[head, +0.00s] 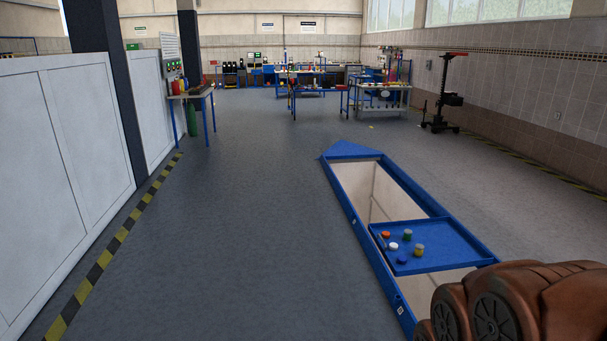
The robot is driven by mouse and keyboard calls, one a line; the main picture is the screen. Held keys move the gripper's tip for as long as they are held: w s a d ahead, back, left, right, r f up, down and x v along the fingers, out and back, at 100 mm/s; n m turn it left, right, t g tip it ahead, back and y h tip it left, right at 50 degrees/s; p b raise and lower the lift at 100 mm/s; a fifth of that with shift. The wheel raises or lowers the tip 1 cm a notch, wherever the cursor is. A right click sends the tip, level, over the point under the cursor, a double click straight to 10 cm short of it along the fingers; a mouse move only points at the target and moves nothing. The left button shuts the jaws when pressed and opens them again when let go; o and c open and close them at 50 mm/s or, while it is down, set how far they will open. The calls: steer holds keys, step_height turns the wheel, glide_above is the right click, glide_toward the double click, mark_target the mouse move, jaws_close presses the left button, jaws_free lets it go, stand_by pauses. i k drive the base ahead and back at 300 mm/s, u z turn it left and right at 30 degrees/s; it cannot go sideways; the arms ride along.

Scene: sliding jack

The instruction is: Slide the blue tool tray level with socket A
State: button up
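The blue tool tray (447,243) lies across a long blue floor frame (357,209), right of the middle in the head view. It sits between the two side rails, toward the frame's near end. Several small round pieces in orange, green, white, blue and yellow stand on the tray. The frame's left rail has two small pale marks, one beside the tray's far edge (353,221) and one nearer to me (401,310). Their lettering is too small to read, so I cannot tell which is socket A. My gripper is not in view. The frame's near right part is hidden.
Light panels show inside the frame beyond the tray (375,190). Open grey floor (240,240) lies left of the frame. White cabinets (60,170) and a yellow-black floor stripe (105,258) line the left. Workbenches (320,90) and a wheeled stand (442,100) are farther back.

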mark_target(448, 247)
steer(key=u, duration=0.15)
steer(key=i, duration=3.5)
steer(key=z, duration=0.75)
steer(key=i, duration=1.4)
steer(key=z, duration=0.3)
